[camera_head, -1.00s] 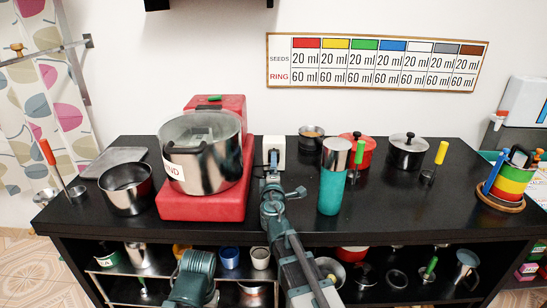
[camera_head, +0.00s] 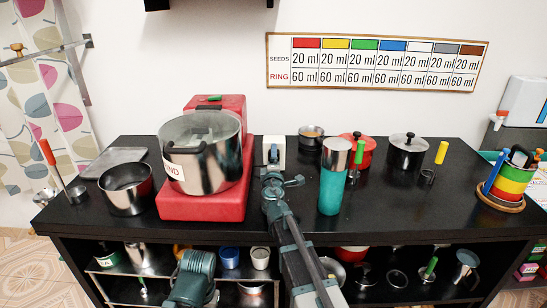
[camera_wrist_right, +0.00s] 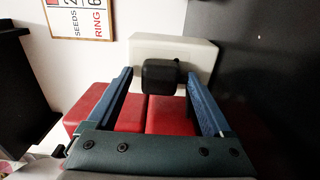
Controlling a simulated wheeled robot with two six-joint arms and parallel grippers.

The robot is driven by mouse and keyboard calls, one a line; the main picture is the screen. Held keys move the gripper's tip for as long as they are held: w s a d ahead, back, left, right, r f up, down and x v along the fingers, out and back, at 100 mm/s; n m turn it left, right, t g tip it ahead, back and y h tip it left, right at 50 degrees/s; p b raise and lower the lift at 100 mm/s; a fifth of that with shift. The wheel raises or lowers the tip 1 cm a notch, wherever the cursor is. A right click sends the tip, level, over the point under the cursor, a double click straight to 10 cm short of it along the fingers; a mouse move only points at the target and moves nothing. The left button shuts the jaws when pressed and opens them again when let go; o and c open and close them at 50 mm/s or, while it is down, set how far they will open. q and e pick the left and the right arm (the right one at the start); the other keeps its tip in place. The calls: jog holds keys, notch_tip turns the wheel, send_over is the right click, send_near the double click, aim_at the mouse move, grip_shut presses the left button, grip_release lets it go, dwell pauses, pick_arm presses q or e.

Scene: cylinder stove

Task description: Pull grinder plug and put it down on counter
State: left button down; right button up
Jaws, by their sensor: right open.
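The black grinder plug (camera_wrist_right: 160,76) sits against the white socket box (camera_wrist_right: 205,58) in the right wrist view. My right gripper (camera_wrist_right: 157,78) is open, with its two blue fingers on either side of the plug and a gap on each side. The socket box (camera_head: 274,143) also shows in the head view, behind my right gripper (camera_head: 272,163), which partly hides its front. The red grinder (camera_head: 203,203) with its steel pot stands left of the box. The black counter (camera_head: 285,222) lies under them. Of my left arm only a link shows; its gripper is not in view.
A teal bottle (camera_head: 333,185) stands on the counter right of my right arm. A steel bowl (camera_head: 126,188) is left of the grinder. The counter's right front is clear.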

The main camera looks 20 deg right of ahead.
dwell(0.5)
grip_shut()
jog(key=shift+s, duration=0.1)
dwell(0.4)
jog(key=shift+v, duration=2.9)
jog(key=shift+r, duration=0.1)
jog(key=s+r+p, duration=0.1)
jog(key=s, duration=0.1)
jog(key=s+a+r+p, duration=0.1)
jog(key=r+p, duration=0.1)
jog(key=shift+s, duration=0.4)
notch_tip(320, 180, up, 19)
jog(key=p, duration=1.9)
jog(key=shift+r+p, duration=0.25)
jog(key=shift+p, duration=0.05)
